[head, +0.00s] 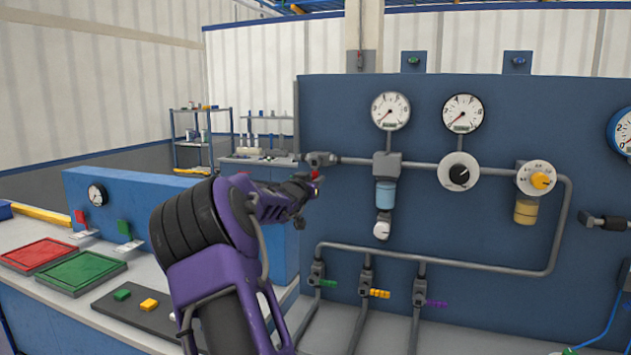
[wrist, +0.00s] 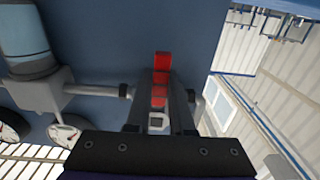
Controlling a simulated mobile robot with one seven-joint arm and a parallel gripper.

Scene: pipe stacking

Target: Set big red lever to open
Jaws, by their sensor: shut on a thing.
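The big red lever (wrist: 162,64) sits on the pipe at the left end of the blue panel. In the wrist view its red handle runs between the two dark fingers of my gripper (wrist: 160,92), which is shut on it. In the head view only a small red bit of the lever (head: 315,176) shows beside my gripper (head: 304,186). The rest of the handle is hidden behind the fingers. I cannot tell the exact lever angle.
The blue panel (head: 480,110) carries gauges, a black-and-white dial (head: 459,172) and a yellow knob (head: 541,180). Below are small green, yellow and purple valve handles (head: 436,303). A bench at left holds a red tray (head: 40,255) and a green tray (head: 82,272).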

